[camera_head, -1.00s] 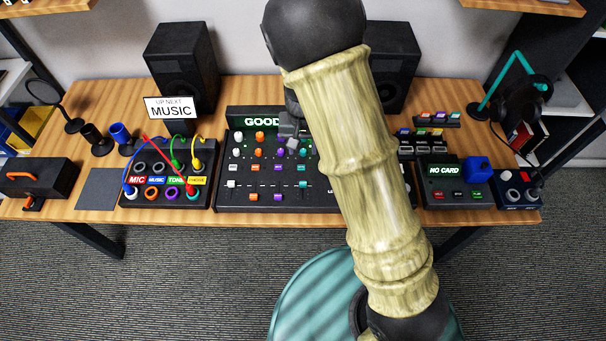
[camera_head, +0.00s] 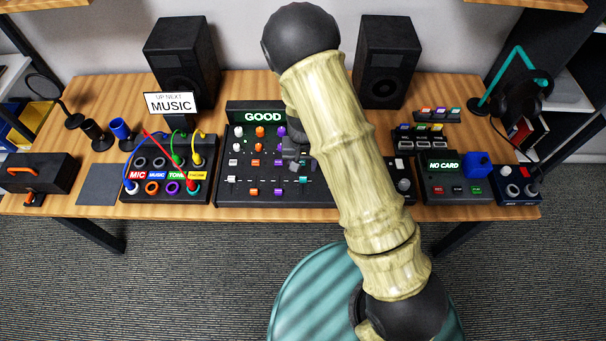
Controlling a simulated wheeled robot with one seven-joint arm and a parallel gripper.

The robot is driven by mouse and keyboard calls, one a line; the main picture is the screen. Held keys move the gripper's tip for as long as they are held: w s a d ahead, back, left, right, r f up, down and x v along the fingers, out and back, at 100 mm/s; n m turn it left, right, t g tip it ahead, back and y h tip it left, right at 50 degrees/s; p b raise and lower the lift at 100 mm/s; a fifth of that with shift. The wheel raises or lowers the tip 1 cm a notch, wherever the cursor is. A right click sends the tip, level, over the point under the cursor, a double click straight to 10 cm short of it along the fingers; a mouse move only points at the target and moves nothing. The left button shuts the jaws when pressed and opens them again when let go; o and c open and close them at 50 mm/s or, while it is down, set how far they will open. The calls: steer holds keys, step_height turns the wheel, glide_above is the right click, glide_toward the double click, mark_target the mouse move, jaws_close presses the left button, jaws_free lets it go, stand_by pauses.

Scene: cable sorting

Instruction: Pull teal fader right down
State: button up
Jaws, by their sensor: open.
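The black mixer panel (camera_head: 222,196) lies in the middle of the desk. Its teal fader cap (camera_head: 302,180) sits at the right of the fader row, level with the white fader cap (camera_head: 232,181) and farther back than the orange (camera_head: 251,191) and purple (camera_head: 279,191) caps. My gripper (camera_head: 292,164) is small and dark, open, and hangs over the panel just behind and slightly left of the teal cap. It looks apart from the cap, but its height is hard to judge. My arm hides the right side of the mixer.
A patch panel (camera_head: 128,166) with coloured cables is left of the mixer. A card unit (camera_head: 456,190) reading NO CARD is at the right. Two black speakers (camera_head: 181,65) stand behind. The mixer's screen (camera_head: 262,117) reads GOOD. Bare desk shows at the left front.

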mark_target(303, 178)
step_height(303, 178, down, 7)
steer(key=shift+r, duration=0.2)
steer(key=c, duration=0.9)
steer(key=shift+s, duration=0.1)
